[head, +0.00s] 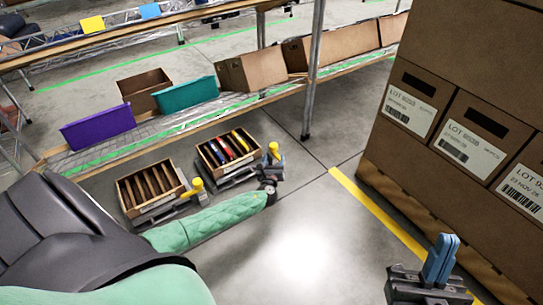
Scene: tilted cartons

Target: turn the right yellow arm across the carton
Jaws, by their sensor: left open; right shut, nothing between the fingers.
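Two small open tilted cartons stand on the floor below the shelf. The left carton (124,196) holds brown upright pieces; the right carton (203,158) holds red, yellow, blue and dark ones. The right yellow arm (273,148) stands at the right carton's right side, clear of its opening. The left yellow arm (197,185) is at the left carton's right side. My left gripper (274,166) is open, right at the right yellow arm; its fingers are small and partly overlap the arm, so contact cannot be told. My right gripper (441,255) is shut and empty, at the lower right.
A shelf (120,150) with purple, teal and brown bins runs behind the cartons. A metal post (314,70) stands at its front. Stacked labelled boxes (440,60) fill the right side. The floor (300,235) between my grippers is clear, with a yellow line (375,210).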

